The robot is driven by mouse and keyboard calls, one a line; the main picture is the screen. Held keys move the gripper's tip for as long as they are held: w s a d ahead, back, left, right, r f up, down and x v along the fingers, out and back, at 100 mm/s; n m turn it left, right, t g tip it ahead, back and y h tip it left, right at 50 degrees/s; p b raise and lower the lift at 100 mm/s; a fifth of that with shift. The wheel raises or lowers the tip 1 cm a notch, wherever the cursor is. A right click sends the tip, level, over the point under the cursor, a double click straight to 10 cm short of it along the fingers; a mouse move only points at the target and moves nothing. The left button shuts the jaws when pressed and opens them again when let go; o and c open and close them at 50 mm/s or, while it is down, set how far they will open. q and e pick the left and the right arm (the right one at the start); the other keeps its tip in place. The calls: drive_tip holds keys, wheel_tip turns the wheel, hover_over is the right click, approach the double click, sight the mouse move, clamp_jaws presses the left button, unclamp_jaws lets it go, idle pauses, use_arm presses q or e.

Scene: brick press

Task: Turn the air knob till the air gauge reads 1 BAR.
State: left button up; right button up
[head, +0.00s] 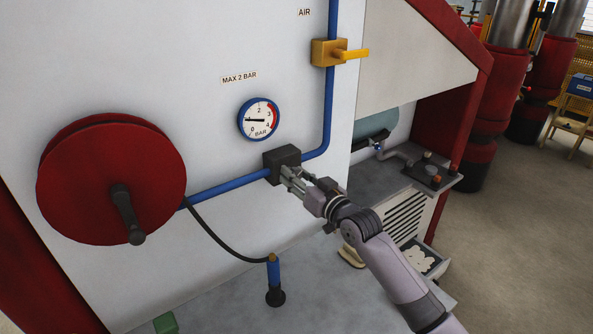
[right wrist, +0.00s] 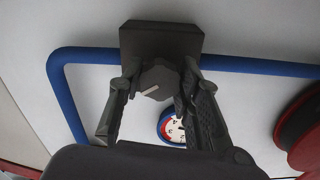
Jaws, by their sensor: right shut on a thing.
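The air gauge (head: 259,119) is a round white dial with a blue rim and a red band at its upper right. Its dark needle points left, between the 0 and the 2, about where the 1 would be; I cannot read a 1 there. The dark air knob (right wrist: 158,78) is faceted with a pale mark and sits on a black valve block (head: 281,160) on the blue pipe. My right gripper (head: 287,174) is shut on the knob, one finger on each side. The gauge also shows upside down in the right wrist view (right wrist: 172,127). My left gripper is out of view.
A big red wheel (head: 105,185) with a dark handle is at the left. A yellow lever valve (head: 327,52) is on the pipe above right.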

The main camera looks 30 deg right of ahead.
drive_tip(key=shift+m, duration=0.4)
drive_tip(key=o, duration=1.1)
drive_tip(key=shift+o, duration=0.2)
drive_tip(key=s+d, duration=0.1)
drive_tip(key=s, duration=1.1)
drive_tip(key=shift+d, duration=0.35)
drive_tip(key=shift+f, duration=0.1)
